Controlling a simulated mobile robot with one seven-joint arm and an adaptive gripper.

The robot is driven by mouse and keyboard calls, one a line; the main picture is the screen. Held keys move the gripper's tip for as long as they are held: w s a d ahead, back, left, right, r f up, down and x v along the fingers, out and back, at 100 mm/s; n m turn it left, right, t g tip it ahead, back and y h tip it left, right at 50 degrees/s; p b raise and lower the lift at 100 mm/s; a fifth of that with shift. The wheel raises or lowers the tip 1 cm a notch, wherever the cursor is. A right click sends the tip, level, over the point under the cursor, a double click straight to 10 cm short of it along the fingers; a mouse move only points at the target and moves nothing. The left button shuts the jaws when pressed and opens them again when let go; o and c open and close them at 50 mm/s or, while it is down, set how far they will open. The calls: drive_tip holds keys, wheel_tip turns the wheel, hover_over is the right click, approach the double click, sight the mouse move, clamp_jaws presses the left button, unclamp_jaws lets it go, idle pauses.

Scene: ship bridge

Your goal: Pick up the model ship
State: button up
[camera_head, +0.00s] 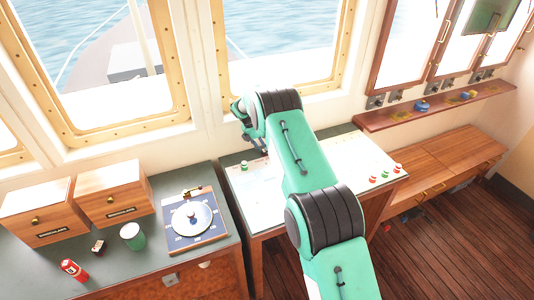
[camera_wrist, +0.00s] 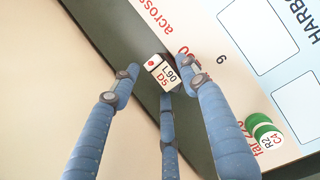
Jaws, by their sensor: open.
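I cannot make out a model ship for sure in either view. My gripper (camera_wrist: 160,82) is open, its blue fingers spread over the far edge of a desk with a printed white sheet. A small white block marked "L90 D5" with a red dot (camera_wrist: 160,72) shows between and beyond the fingertips. I cannot tell whether any finger touches it. A green and white round piece marked "R2 C1" (camera_wrist: 265,133) stands on the sheet to the right. In the head view my gripper (camera_head: 258,148) is at the desk's back edge, partly hidden by my arm.
A wooden shelf (camera_head: 440,112) at right holds small blue and yellow items. The left counter (camera_head: 140,270) holds wooden drawer boxes (camera_head: 112,195), a green cup (camera_head: 132,236), a red can (camera_head: 74,269) and a round dial board (camera_head: 194,220). Windows rise behind the desk.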

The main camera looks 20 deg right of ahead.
drive_tip(key=shift+d+f, duration=0.1)
drive_tip(key=shift+f, duration=0.2)
drive_tip(key=shift+c, duration=0.3)
drive_tip(key=c, duration=0.9)
drive_tip(key=shift+r, duration=0.2)
drive_tip(key=shift+r, duration=0.6)
wheel_tip(320, 180, up, 2)
drive_tip(key=shift+r, duration=0.1)
drive_tip(key=s+a, duration=0.1)
drive_tip(key=s, duration=0.4)
drive_tip(key=s+a+r, duration=0.1)
drive_tip(key=s, duration=0.4)
drive_tip(key=s+a, duration=0.1)
drive_tip(key=s, duration=0.4)
drive_tip(key=shift+s+a+r, duration=0.1)
drive_tip(key=shift+s+r, duration=0.05)
drive_tip(key=shift+s, duration=0.2)
